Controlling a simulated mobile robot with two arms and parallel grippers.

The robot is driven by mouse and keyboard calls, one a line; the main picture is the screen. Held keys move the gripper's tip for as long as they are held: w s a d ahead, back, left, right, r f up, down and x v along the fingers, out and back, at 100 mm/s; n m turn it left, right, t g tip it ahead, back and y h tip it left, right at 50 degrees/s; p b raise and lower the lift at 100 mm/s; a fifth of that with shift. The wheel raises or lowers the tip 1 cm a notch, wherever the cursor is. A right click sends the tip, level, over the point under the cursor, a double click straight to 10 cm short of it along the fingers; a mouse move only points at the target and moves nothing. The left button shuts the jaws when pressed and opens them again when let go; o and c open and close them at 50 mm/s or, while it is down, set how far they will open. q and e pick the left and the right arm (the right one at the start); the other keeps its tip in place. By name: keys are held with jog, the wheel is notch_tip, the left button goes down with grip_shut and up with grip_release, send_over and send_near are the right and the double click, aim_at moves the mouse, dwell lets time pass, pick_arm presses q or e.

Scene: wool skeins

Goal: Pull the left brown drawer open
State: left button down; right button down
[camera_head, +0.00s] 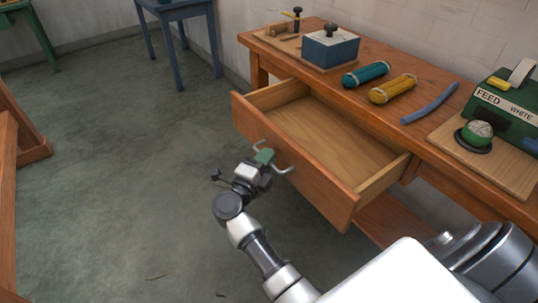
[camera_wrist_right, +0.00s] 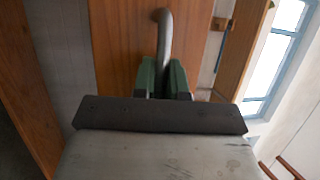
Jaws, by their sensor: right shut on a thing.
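The brown drawer (camera_head: 308,185) is pulled well out from the wooden table (camera_head: 290,62), and its inside shows empty. Its front has a grey bar handle (camera_head: 284,169), which also shows in the right wrist view (camera_wrist_right: 164,38). My right gripper (camera_head: 264,156), with green fingers, is shut on the handle at the drawer's front. In the right wrist view the fingers (camera_wrist_right: 164,78) close around the handle bar, hiding part of it. My left gripper is not in view.
On the table are a blue box (camera_head: 330,50), a teal skein (camera_head: 366,74), a yellow skein (camera_head: 393,88), a blue strip (camera_head: 430,103) and a green machine (camera_head: 505,105) on a board. A blue stool (camera_head: 178,12) stands behind. The floor left of the drawer is clear.

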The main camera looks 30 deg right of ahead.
jog(key=shift+a+f, duration=0.1)
jog(key=shift+a, duration=0.05)
jog(key=c, duration=1.2)
grip_release()
jog(key=shift+o, duration=0.2)
